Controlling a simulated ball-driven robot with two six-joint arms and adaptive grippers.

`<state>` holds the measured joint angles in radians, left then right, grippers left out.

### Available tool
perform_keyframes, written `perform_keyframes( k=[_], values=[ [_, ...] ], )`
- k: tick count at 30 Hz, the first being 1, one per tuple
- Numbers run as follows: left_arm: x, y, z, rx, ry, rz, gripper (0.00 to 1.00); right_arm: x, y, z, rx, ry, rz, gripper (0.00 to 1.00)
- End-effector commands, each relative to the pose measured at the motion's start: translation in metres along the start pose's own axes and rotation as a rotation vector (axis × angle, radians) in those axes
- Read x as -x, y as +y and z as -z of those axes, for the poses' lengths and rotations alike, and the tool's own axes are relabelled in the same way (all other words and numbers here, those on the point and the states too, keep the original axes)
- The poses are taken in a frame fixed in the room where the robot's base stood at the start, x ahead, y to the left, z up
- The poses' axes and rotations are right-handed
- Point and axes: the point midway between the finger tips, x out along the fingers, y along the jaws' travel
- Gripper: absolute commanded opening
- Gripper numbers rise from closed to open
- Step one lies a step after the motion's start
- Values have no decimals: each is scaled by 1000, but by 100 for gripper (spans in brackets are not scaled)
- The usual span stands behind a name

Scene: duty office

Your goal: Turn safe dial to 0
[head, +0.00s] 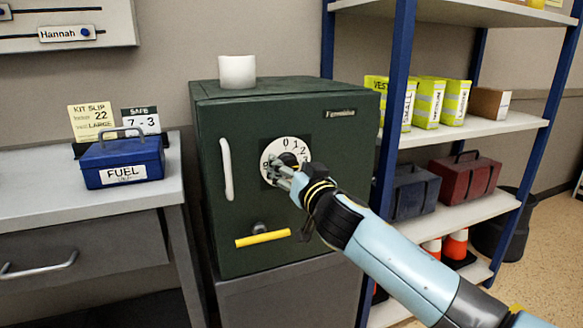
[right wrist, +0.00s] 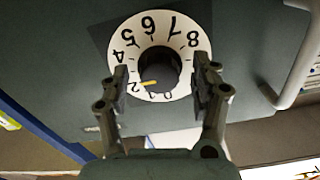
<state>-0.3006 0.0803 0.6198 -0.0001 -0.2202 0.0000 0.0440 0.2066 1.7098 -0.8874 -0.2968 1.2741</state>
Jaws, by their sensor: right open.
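The dark green safe (head: 235,125) stands in the middle of the head view. Its white numbered dial (head: 297,145) is partly hidden by my right gripper (head: 280,172). In the right wrist view the dial (right wrist: 150,25) appears upside down, with 0, 1 and 2 at the bottom. The dark central knob (right wrist: 158,66) has a yellow pointer mark (right wrist: 149,83) aimed near the 2. My right gripper (right wrist: 160,76) is open, one finger on each side of the knob, over the dial's edges. I cannot tell whether the fingers touch the dial. My left gripper is not in view.
The safe has a white vertical handle (head: 227,168) and a yellow lever (head: 263,239). A white cup-like cylinder (head: 237,72) stands on top. A blue-framed shelf (head: 465,130) is close on the right. A desk (head: 60,212) with a blue FUEL box (head: 122,160) is on the left.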

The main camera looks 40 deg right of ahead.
Motion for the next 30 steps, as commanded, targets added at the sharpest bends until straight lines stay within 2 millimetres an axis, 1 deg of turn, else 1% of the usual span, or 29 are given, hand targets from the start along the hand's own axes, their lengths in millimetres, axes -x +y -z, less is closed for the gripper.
perform_keyframes(
  k=[4, 15, 16, 17, 23, 30],
  values=[
    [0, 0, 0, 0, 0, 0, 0, 0, 0, 0, 0, 0, 0, 62],
    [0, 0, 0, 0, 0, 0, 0, 0, 0, 0, 0, 0, 0, 14],
    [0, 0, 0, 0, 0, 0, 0, 0, 0, 0, 0, 0, 0, 10],
    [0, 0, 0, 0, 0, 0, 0, 0, 0, 0, 0, 0, 0, 8],
    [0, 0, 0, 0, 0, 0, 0, 0, 0, 0, 14, 1, 0, 8],
    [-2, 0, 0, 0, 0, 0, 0, 0, 0, 0, 111, 1, 0, 8]
  ],
)
